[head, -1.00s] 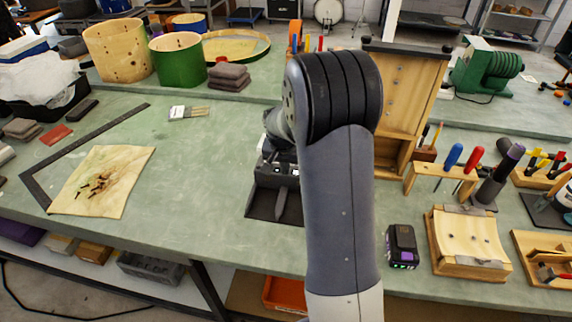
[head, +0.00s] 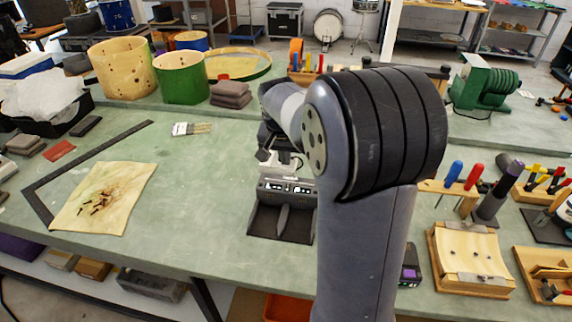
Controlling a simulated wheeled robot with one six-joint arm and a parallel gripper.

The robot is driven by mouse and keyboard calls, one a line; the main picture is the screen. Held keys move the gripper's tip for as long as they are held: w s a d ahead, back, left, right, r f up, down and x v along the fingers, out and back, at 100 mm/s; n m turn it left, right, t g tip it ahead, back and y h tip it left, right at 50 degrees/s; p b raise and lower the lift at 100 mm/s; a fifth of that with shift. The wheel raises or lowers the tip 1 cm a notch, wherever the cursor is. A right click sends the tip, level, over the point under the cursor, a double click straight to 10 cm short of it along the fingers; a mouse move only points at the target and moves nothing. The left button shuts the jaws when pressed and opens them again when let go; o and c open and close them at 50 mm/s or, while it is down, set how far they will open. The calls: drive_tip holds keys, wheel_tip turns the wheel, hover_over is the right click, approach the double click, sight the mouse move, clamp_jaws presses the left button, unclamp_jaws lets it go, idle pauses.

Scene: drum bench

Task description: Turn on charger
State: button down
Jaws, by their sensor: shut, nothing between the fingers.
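The charger (head: 283,212) is a dark block on the bench, left of my arm, with a lit white panel on its upper face and an empty sloped bay in front. My gripper (head: 284,172) is just behind and above the charger's panel, fingers pointing down. The fingers are small in the picture and partly hidden by my arm; they look shut and empty. I cannot tell whether they touch the charger. A battery (head: 410,268) with a purple-lit edge stands on the bench right of my arm, mostly hidden behind it.
A stained cloth (head: 104,197) with dark bits and a black square ruler (head: 90,153) lie to the left. A brush (head: 190,128) lies behind. A wooden block (head: 466,255) and tool rack (head: 447,187) stand at right.

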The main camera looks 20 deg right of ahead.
sight(291, 184)
drive_tip(key=shift+r, duration=0.15)
drive_tip(key=b, duration=0.1)
drive_tip(key=w+d+b, duration=0.1)
drive_tip(key=b, duration=0.1)
drive_tip(key=shift+r+t, duration=0.2)
drive_tip(key=shift+t, duration=0.1)
idle(0.3)
drive_tip(key=x, duration=0.4)
drive_tip(key=p+x, duration=0.1)
drive_tip(key=x, duration=0.4)
drive_tip(key=s+x, duration=0.1)
drive_tip(key=x, duration=0.4)
drive_tip(key=shift+f+p, duration=0.15)
drive_tip(key=shift+p, duration=0.2)
drive_tip(key=shift+w, duration=0.1)
